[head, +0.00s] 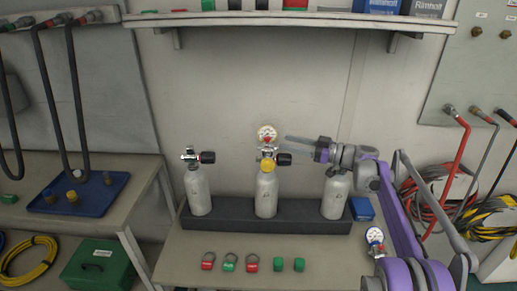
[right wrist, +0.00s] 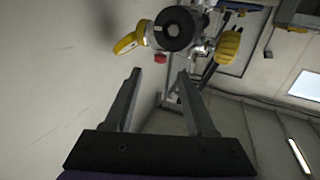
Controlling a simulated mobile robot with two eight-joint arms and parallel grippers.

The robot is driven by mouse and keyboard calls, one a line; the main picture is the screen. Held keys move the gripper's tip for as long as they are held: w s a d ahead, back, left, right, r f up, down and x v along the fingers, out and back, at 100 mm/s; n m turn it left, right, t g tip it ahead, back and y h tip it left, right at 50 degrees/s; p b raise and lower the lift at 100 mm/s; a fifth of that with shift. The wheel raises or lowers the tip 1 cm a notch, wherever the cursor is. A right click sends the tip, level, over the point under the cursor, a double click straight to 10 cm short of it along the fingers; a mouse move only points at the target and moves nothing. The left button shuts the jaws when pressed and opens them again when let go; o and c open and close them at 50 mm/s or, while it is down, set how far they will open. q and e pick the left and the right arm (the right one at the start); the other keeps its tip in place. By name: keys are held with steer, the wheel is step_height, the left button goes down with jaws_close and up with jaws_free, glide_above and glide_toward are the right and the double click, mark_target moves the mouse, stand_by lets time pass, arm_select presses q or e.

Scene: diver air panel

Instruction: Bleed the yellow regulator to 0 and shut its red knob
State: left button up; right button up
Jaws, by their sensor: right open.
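The yellow regulator (head: 267,163) sits on the valve of the middle grey cylinder (head: 266,195), with a white round gauge (head: 267,132) above it. A small red part (head: 267,140) shows at the gauge's lower edge. A black knob (head: 284,159) sticks out to the right of the valve. In the right wrist view, a black round knob (right wrist: 174,30) has yellow parts (right wrist: 130,42) on both sides, and a small red knob (right wrist: 160,58) shows below it. My right gripper (right wrist: 158,74) is open and empty, its fingers pointing at the valve from the right, apart from it. My left gripper is not in view.
Cylinders stand left (head: 200,192) and right (head: 336,196) in a dark rack (head: 235,217). Several red and green tags and caps lie in front on the table (head: 215,245). Another gauge (head: 375,235) lies at right. A shelf (head: 280,18) hangs above.

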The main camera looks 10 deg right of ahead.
mark_target(267, 140)
steer(key=shift+w+a, duration=0.2)
steer(key=shift+a, duration=0.1)
steer(key=b+x, duration=0.1)
steer(key=x, duration=0.9)
steer(key=shift+w+a+r, duration=0.1)
steer(key=shift+w, duration=0.05)
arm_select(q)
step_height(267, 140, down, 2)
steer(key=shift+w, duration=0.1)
arm_select(e)
jaws_close()
